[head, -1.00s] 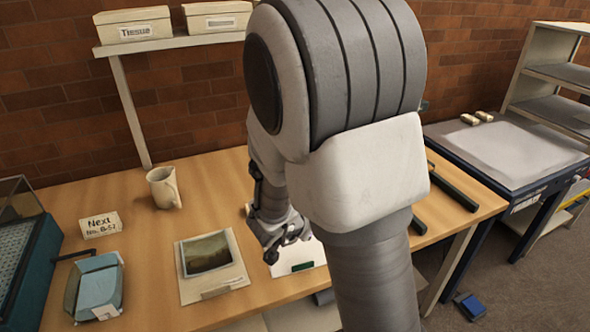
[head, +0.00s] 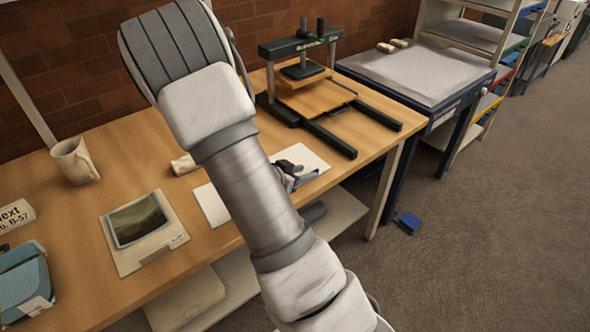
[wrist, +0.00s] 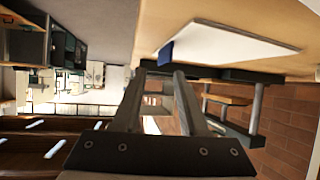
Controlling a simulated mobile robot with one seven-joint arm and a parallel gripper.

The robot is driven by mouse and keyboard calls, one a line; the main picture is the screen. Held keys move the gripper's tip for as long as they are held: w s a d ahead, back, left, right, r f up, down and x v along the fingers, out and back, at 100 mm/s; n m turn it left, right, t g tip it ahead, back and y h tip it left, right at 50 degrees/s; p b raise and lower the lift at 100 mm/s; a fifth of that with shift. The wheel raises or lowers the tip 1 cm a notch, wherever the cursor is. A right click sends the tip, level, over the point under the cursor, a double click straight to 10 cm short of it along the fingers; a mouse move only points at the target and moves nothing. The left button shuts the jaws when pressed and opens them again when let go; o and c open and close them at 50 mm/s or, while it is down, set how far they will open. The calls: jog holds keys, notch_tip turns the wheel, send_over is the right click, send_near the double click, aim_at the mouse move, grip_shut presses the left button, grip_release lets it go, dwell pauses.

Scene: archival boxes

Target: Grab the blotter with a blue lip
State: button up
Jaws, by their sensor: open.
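The blotter with a blue lip shows in the wrist view as a white sheet (wrist: 232,44) with a small blue tab (wrist: 166,53) at its near left corner. In the head view it is a white sheet (head: 306,159) on the bench, partly hidden by my gripper (head: 288,178). In the wrist view my gripper (wrist: 165,72) is open, its fingertips close to the blue lip, one to each side in the picture. I cannot tell whether they touch it. Another white sheet (head: 211,204) lies to the left, partly behind my arm; its lip is hidden.
A dark-framed press (head: 350,135) stands on the bench behind and right of the blotter. A framed picture on a card (head: 150,250), a mug (head: 75,161) and a blue box (head: 22,282) are left. A blue-framed table (head: 425,72) stands right.

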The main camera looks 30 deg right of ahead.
jog(key=shift+b+x, duration=0.9)
jog(key=shift+x, duration=2.15)
grip_shut()
